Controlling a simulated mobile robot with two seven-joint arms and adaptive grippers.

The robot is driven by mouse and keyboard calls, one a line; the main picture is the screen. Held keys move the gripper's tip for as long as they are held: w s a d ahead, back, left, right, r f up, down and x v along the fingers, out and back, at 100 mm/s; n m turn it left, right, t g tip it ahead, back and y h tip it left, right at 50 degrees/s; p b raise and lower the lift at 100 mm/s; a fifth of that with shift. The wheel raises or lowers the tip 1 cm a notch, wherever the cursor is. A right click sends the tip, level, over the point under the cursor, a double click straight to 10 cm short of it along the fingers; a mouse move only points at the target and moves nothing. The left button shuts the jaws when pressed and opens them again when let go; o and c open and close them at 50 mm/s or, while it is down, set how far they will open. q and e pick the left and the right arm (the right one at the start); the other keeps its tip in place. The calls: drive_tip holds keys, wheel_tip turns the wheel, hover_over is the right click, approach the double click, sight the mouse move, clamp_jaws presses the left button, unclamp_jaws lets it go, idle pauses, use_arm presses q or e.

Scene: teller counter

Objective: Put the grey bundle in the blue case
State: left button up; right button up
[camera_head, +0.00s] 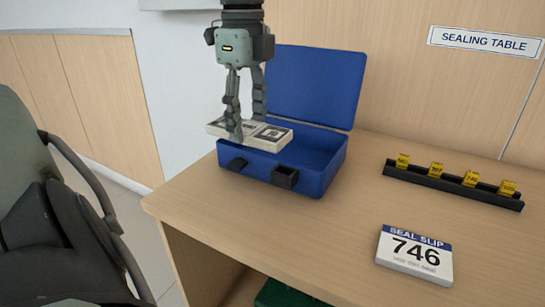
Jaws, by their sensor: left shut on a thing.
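The blue case (325,172) stands open on the wooden table, its lid (318,85) raised at the back. My left gripper (245,125) comes down from the top of the view, above the left part of the case. It is shut on the grey bundle (270,138), a flat banded stack of notes. The bundle is held about level with the case's rim and juts past its left edge. I cannot tell whether it touches the rim. The bundle and gripper hide part of the case's inside. My right gripper is not in view.
A black rack (450,186) with several yellow tags is at the right of the table (300,235). A white seal slip block (414,257) reading 746 lies at the front right. A "SEALING TABLE" sign (485,41) is on the wall. A dark chair (60,230) stands left.

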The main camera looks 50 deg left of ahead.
use_arm(q)
drive_tip(key=shift+w+a+f, duration=0.1)
drive_tip(key=shift+w, duration=0.1)
drive_tip(key=w+f, duration=0.2)
drive_tip(key=w, duration=0.1)
drive_tip(key=w+a+f+p, duration=0.1)
drive_tip(key=w+f, duration=0.1)
drive_tip(key=w, duration=0.2)
drive_tip(key=w+a+f, duration=0.1)
drive_tip(key=w+f, duration=0.1)
drive_tip(key=w, duration=0.2)
drive_tip(key=shift+f, duration=0.75)
wheel_tip(320, 180, down, 3)
drive_tip(key=shift+f+p, duration=0.1)
drive_tip(key=shift+p, duration=0.4)
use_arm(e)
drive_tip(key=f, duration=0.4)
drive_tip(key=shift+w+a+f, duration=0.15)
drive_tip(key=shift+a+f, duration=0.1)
use_arm(q)
drive_tip(key=shift+f, duration=0.1)
